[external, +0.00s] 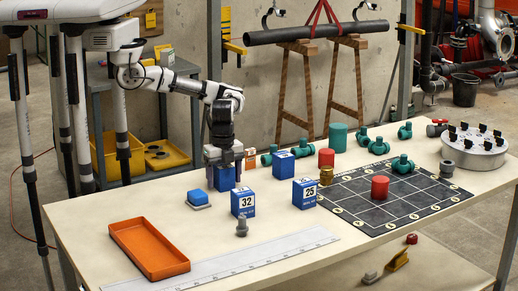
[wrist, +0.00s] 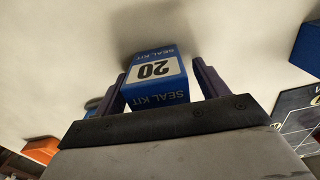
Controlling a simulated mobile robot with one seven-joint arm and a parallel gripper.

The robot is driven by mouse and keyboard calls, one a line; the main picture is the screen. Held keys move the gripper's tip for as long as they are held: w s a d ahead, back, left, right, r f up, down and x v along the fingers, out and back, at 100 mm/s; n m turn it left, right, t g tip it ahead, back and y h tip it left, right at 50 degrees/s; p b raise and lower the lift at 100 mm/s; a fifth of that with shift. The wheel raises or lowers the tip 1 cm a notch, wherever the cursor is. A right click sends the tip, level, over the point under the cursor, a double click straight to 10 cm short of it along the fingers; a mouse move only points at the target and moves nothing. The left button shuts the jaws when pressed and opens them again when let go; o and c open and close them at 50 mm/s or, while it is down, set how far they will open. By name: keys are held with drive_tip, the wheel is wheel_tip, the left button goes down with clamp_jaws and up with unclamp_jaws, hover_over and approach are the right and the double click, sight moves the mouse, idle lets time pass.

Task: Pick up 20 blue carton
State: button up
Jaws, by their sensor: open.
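The blue carton marked 20 (wrist: 155,80) shows in the wrist view, with "SEAL KIT" on its side. It stands between the two fingers of my gripper (wrist: 160,84), one finger on each side of it. I see no clear sign that the fingers press on it. In the external view my gripper (external: 223,162) points down over the table, and the blue carton (external: 225,178) shows just below it, partly hidden by the fingers. The carton appears to rest on the table.
Blue cartons marked 32 (external: 243,202) and 25 (external: 306,193) stand close by, with another blue carton (external: 283,165) behind. A blue-topped block (external: 198,198) sits to the left. An orange tray (external: 148,249), a ruler (external: 230,266) and a black grid mat (external: 345,213) lie around.

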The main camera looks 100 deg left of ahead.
drive_tip(key=shift+f, duration=0.1)
drive_tip(key=shift+c, duration=0.3)
drive_tip(key=c, duration=0.9)
drive_tip(key=shift+c, duration=0.4)
